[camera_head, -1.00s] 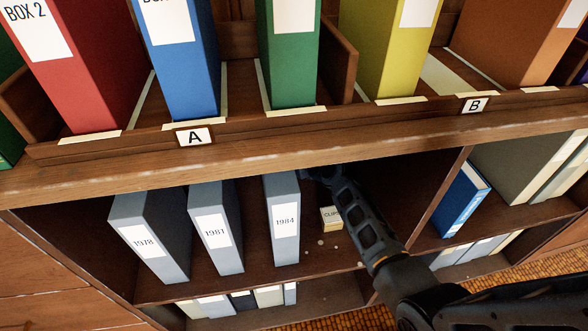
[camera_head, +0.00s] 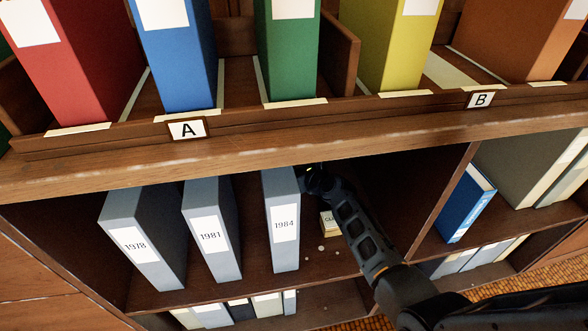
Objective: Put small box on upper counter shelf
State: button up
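A small cream box (camera_head: 327,225) with partly hidden dark lettering sits on the shelf below the counter, right of the grey 1984 binder (camera_head: 285,223). My arm reaches into this compartment and covers the box's right side. The end of my arm (camera_head: 318,180) is in shadow under the counter's edge, behind and above the box; my gripper's fingers cannot be made out. The upper counter shelf (camera_head: 240,153) runs above, with labels A (camera_head: 187,130) and B (camera_head: 480,100) on its front rail.
Grey binders 1978 (camera_head: 140,240) and 1981 (camera_head: 212,235) stand left. Red (camera_head: 75,75), blue (camera_head: 177,60), green (camera_head: 288,60) and yellow (camera_head: 398,50) binders stand on the upper shelf, with gaps between. A divider (camera_head: 435,215) bounds the compartment on the right. Small white bits lie near the box.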

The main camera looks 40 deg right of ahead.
aim_at(327, 228)
jog(key=shift+o, duration=0.3)
jog(key=shift+r, duration=0.2)
jog(key=p+v, duration=0.4)
jog(key=v, duration=0.8)
jog(key=s+a+n, duration=0.2)
jog(key=s, duration=0.1)
jog(key=s+a+f+n, duration=0.1)
jog(key=s+a+n, duration=0.1)
jog(key=s+n, duration=0.1)
jog(key=s+a+n, duration=0.2)
jog(key=s+a, duration=0.1)
jog(key=shift+s+f+n+g, duration=0.3)
jog(key=shift+n+g, duration=0.1)
jog(key=s+a+r+n, duration=0.3)
jog(key=s+a+n, duration=0.3)
jog(key=s+n, duration=0.35)
jog(key=s+a+r+n+t+y, duration=0.1)
jog(key=s+a+r+n, duration=0.4)
jog(key=s+r+n, duration=0.3)
jog(key=s+a+r+n+t+y, duration=0.1)
jog(key=s+a+r+n, duration=0.4)
jog(key=s+r+n, duration=0.3)
notch_tip(327, 228, up, 3)
jog(key=n, duration=0.5)
jog(key=shift+s+r+y, duration=0.25)
jog(key=shift+s+y, duration=0.05)
jog(key=shift+y, duration=0.1)
